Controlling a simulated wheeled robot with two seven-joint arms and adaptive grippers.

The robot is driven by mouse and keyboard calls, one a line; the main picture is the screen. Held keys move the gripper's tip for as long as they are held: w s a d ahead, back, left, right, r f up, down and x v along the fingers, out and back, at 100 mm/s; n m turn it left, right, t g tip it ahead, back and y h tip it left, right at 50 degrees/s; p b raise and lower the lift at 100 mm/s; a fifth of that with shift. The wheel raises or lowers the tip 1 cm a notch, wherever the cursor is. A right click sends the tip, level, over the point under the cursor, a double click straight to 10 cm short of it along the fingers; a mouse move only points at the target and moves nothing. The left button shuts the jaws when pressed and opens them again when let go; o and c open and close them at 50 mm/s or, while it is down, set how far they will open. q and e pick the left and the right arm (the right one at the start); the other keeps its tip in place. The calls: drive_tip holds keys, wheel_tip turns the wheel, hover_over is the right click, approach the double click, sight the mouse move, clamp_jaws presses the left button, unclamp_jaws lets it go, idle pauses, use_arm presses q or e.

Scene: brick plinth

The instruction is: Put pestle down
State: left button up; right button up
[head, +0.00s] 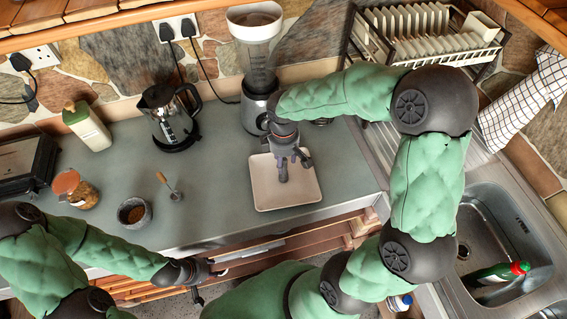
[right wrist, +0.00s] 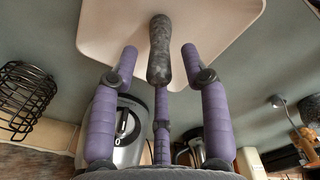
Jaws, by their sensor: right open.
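The pestle (right wrist: 160,50) is a dark grey, speckled rod with a rounded end. In the right wrist view it lies between the spread purple fingers of my right gripper (head: 289,166), with gaps on both sides. It is against the white square tray (head: 302,190), and I cannot tell whether it touches it. In the head view my right gripper is low over the tray, pointing down, and mostly hides the pestle. My left gripper (head: 206,271) is at the counter's front edge, left of the tray; its fingers are too unclear to judge.
A small stone mortar (head: 134,212) with brown contents and a small tool (head: 170,187) stand left of the tray. Behind are a kettle (head: 168,117) and a blender (head: 257,75). A dish rack (head: 430,32) and sink (head: 505,240) are at right. Counter between tool and tray is clear.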

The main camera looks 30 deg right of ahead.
use_arm(q)
drive_tip(key=shift+r+p, duration=0.6)
drive_tip(key=shift+r, duration=0.15)
use_arm(e)
wheel_tip(320, 180, up, 8)
